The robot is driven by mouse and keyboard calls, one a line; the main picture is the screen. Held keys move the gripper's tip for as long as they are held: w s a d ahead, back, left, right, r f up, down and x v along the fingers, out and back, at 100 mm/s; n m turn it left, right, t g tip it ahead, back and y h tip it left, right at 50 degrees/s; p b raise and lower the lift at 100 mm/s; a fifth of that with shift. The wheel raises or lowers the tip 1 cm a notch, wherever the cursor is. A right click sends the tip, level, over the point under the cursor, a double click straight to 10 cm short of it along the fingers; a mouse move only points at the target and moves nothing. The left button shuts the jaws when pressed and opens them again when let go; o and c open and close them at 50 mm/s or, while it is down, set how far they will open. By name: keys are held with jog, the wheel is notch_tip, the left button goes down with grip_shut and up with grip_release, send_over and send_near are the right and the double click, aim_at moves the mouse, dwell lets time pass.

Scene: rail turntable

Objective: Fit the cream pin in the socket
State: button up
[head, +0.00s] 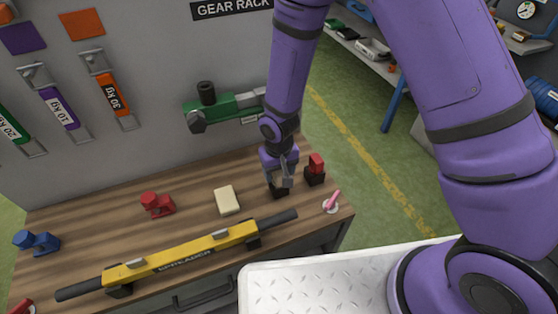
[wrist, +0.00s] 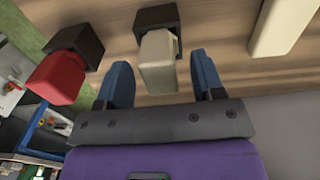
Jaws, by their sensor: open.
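The cream pin (wrist: 157,62) shows in the wrist view as a pale blocky piece at a dark block, the socket (wrist: 157,18). It lines up with the socket, but I cannot tell how deep it sits. My gripper (wrist: 160,70) is open, with one blue finger on each side of the pin and a visible gap at each side. In the head view my gripper (head: 281,176) points down over the dark socket (head: 279,191) near the table's right end. The pin is not clear there, largely hidden by my gripper.
A red piece (head: 316,162) in a black block stands just right of my gripper. A cream block (head: 227,200) lies to the left. A yellow bar (head: 185,257) crosses the table's front. A pink piece (head: 333,198) is at the right edge. A green fixture (head: 225,106) is on the wall.

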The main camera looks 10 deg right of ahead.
jog(key=shift+f, duration=0.8)
grip_shut()
jog(key=shift+r, duration=0.1)
jog(key=shift+r, duration=0.65)
jog(key=shift+r, duration=2.95)
notch_tip(320, 180, up, 5)
jog(key=shift+r, duration=0.1)
